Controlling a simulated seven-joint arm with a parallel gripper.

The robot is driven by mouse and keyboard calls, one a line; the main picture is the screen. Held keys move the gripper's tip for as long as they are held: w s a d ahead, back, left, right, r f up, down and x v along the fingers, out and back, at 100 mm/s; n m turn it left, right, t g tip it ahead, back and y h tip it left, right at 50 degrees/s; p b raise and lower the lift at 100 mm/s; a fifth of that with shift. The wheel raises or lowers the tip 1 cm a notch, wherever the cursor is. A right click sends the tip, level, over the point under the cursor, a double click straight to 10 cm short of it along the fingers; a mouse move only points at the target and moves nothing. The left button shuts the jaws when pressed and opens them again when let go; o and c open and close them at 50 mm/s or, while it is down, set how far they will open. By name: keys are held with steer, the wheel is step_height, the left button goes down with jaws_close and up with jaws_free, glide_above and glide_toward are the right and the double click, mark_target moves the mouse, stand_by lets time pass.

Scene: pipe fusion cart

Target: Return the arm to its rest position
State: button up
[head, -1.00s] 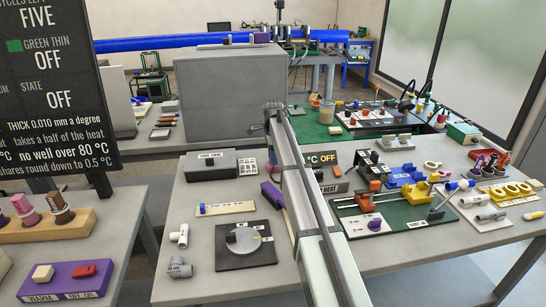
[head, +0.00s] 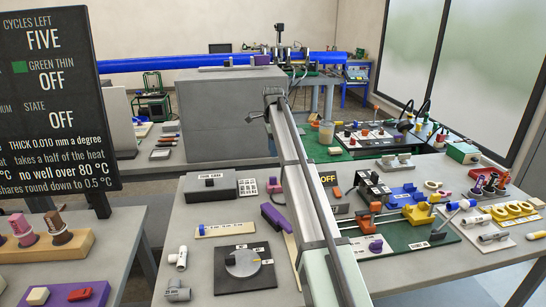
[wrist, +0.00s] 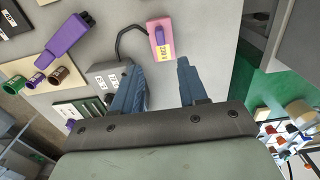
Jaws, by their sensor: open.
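My arm crosses the middle of the head view, reaching away over the bench (head: 205,270). My gripper (head: 273,96) shows small at its far end, in front of the big grey cabinet (head: 225,120). In the wrist view my gripper (wrist: 160,82) shows two blue fingers spread apart with nothing between them. A pink block with a yellow label (wrist: 160,38) lies on the surface beyond the fingertips, apart from them. A grey box with a cable (wrist: 108,75) shows behind the left finger.
A dark dial plate (head: 244,267), a grey lidded box (head: 208,187) and a purple tool (head: 274,216) stand left of my arm. A green board with clamps (head: 410,235) lies to its right. A black sign (head: 52,110) rises at the left. My arm hides part of the bench.

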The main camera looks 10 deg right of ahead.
steer(key=shift+r, duration=0.3)
